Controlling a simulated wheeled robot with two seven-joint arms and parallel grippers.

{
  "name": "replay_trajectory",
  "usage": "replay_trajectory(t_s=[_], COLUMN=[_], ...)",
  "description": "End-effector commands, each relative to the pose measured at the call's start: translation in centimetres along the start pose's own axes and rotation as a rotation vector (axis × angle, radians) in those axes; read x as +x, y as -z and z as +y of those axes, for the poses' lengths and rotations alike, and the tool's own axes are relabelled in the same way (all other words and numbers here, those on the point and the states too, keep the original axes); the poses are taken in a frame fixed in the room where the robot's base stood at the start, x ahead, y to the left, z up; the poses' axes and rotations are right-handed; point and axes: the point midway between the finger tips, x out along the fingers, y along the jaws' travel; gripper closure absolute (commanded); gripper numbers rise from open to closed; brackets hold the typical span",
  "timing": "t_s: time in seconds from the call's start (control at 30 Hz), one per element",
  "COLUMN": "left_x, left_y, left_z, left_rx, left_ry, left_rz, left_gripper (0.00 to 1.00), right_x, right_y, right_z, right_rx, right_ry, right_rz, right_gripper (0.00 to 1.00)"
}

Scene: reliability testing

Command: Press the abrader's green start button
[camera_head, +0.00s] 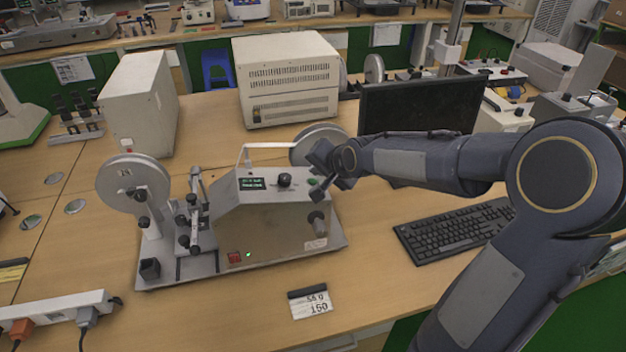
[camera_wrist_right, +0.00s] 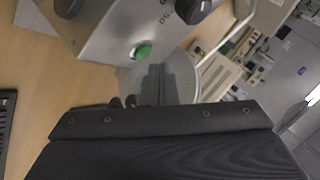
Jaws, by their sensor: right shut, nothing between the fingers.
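The abrader (camera_head: 270,225) is a grey metal machine with a wheel at each end, standing on the wooden bench in the head view. Its green start button (camera_head: 313,181) is on the right of the sloped top panel, partly hidden by my gripper. The wrist view shows the button (camera_wrist_right: 142,51) clearly as a round green cap on the grey panel. My right gripper (camera_head: 322,178) is shut and empty, close beside the button. In the wrist view its dark fingers (camera_wrist_right: 157,82) lie just below the button, and I cannot tell whether they touch it. My left gripper is out of view.
The panel carries a lit display (camera_head: 252,184) and a black knob (camera_head: 284,180). A red switch (camera_head: 235,257) is low on the front. A keyboard (camera_head: 455,230) and monitor (camera_head: 420,106) stand at the right. A small label card (camera_head: 311,304) lies in front.

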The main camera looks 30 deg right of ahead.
Motion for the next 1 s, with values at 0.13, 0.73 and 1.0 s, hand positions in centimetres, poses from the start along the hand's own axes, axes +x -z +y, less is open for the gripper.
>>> replay_trajectory(t_s=[0.13, 0.73, 1.0], left_x=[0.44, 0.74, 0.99], left_y=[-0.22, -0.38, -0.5], left_z=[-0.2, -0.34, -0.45], left_rx=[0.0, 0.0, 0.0], left_ry=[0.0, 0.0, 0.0], left_rz=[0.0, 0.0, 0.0], left_gripper=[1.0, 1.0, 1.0], right_x=[0.39, 0.67, 0.91], right_y=[-0.29, -0.49, -0.68], right_z=[0.28, 0.49, 0.65], right_rx=[-0.001, 0.0, -0.001], right_ry=[0.0, 0.0, 0.0], right_rz=[-0.001, 0.0, -0.001], right_gripper=[1.0, 1.0, 1.0])
